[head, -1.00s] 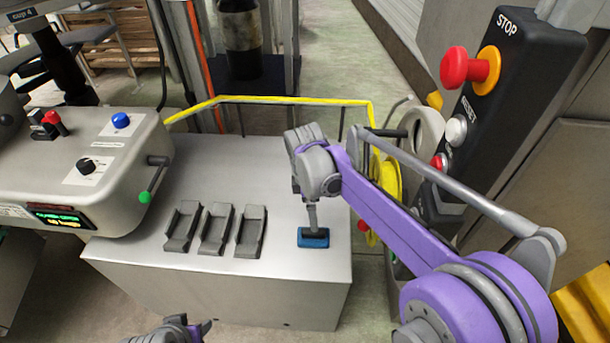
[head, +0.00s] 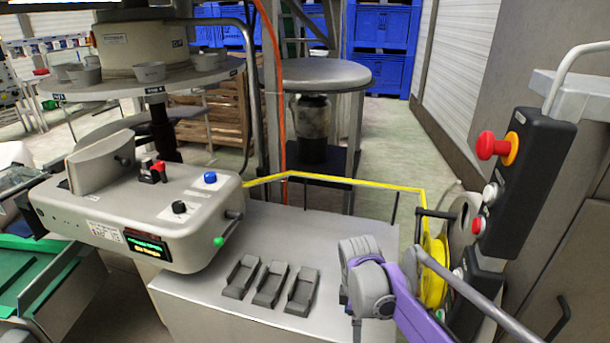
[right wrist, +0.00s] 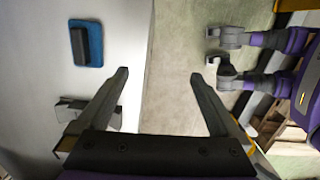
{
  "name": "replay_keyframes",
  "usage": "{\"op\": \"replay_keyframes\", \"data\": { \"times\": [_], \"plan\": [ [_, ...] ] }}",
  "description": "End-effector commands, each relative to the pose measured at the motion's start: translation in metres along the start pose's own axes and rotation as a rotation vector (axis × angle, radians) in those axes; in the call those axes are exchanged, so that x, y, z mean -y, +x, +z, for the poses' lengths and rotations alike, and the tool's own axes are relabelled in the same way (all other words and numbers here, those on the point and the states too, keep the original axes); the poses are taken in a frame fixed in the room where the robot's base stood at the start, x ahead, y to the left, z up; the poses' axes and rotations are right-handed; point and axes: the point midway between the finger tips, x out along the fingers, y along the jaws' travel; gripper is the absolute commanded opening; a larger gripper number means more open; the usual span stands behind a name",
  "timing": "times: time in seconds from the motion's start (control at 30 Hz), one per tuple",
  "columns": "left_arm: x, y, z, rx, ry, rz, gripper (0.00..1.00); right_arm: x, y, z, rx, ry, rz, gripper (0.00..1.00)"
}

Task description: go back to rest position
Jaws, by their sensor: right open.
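My right arm (head: 367,280) is at the lower right of the head view, over the right end of the grey metal table (head: 205,312). Its fingers are hidden there. In the right wrist view my right gripper (right wrist: 160,76) is open, with nothing between its fingers. A blue pad with a dark block on it (right wrist: 87,43) lies on the table, apart from the fingers. In the head view my right arm mostly hides that pad.
Several small grey holders (head: 270,284) stand on the table. A control box (head: 140,215) is at left. A yellow rail (head: 330,180) runs along the back. A black panel with a red stop button (head: 493,147) and a yellow reel (head: 433,270) are at right.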

Motion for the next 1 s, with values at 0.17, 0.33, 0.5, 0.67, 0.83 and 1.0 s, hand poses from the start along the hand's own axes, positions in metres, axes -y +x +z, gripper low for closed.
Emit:
{"op": "replay_keyframes", "data": {
  "times": [0.17,0.33,0.5,0.67,0.83,1.0],
  "plan": [
    [0.000,-0.015,-0.009,-0.006,0.000,0.000,0.50,0.032,-0.030,0.024,-0.046,0.213,0.063,1.00],
    [0.000,-0.029,-0.018,-0.011,0.000,0.000,0.50,0.067,-0.052,0.045,-0.110,0.447,0.124,1.00],
    [0.000,-0.048,-0.031,-0.019,0.000,0.000,0.50,0.115,-0.069,0.069,-0.213,0.756,0.191,1.00],
    [0.000,-0.065,-0.044,-0.029,0.000,0.000,0.50,0.156,-0.073,0.087,-0.334,1.049,0.239,1.00],
    [0.000,-0.077,-0.054,-0.037,0.000,0.000,0.50,0.183,-0.067,0.097,-0.437,1.263,0.259,1.00],
    [0.000,-0.080,-0.057,-0.039,0.000,0.000,0.50,0.193,-0.063,0.100,-0.482,1.351,0.264,1.00]
  ]
}}
